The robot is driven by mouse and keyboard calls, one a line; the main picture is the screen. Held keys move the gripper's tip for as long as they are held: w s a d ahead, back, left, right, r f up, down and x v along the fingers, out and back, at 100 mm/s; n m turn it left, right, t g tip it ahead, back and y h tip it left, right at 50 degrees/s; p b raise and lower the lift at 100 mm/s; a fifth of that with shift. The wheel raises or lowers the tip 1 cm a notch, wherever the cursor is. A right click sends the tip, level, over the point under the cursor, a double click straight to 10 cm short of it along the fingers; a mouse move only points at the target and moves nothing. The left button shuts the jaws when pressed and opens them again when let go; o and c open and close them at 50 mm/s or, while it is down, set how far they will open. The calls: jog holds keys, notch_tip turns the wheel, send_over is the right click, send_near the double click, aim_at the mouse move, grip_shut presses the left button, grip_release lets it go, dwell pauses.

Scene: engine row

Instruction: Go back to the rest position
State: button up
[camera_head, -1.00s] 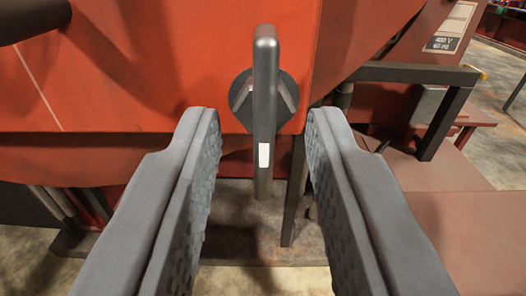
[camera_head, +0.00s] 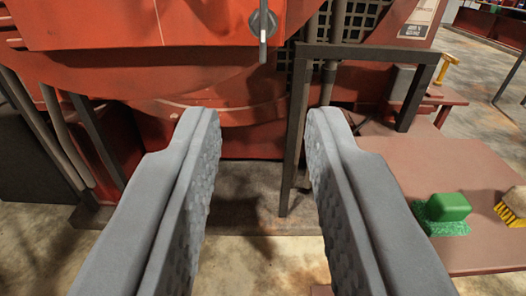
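My gripper (camera_head: 262,122) is open and empty, its two grey fingers pointing forward with a wide gap between them. A grey lever handle (camera_head: 263,32) on a round dark mount sits on the red engine housing (camera_head: 150,25) at the top of the view. The handle hangs vertically, with a small white patch near its lower end. It is above and beyond the fingertips, apart from them.
A brown-red bench (camera_head: 440,165) on the right holds a green scrubbing brush (camera_head: 443,212) and a yellow-bristled brush (camera_head: 513,205). A dark metal frame (camera_head: 297,130) stands just beyond the right finger. Concrete floor (camera_head: 260,265) lies below.

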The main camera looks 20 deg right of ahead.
jog(key=shift+s+a, duration=0.15)
jog(key=shift+s, duration=0.3)
jog(key=shift+r, duration=0.1)
jog(key=s+d+r+n+t+y, duration=0.1)
jog(key=s+d+r+n+y, duration=0.3)
jog(key=s, duration=0.8)
jog(key=s+a+r+m+y, duration=0.15)
jog(key=s+r, duration=0.45)
jog(key=s, duration=0.6)
jog(key=s+d+f, duration=0.3)
jog(key=s, duration=0.7)
jog(key=shift+s+n+g, duration=0.4)
jog(key=shift+n, duration=0.05)
jog(key=shift+o, duration=0.2)
jog(key=shift+r, duration=0.1)
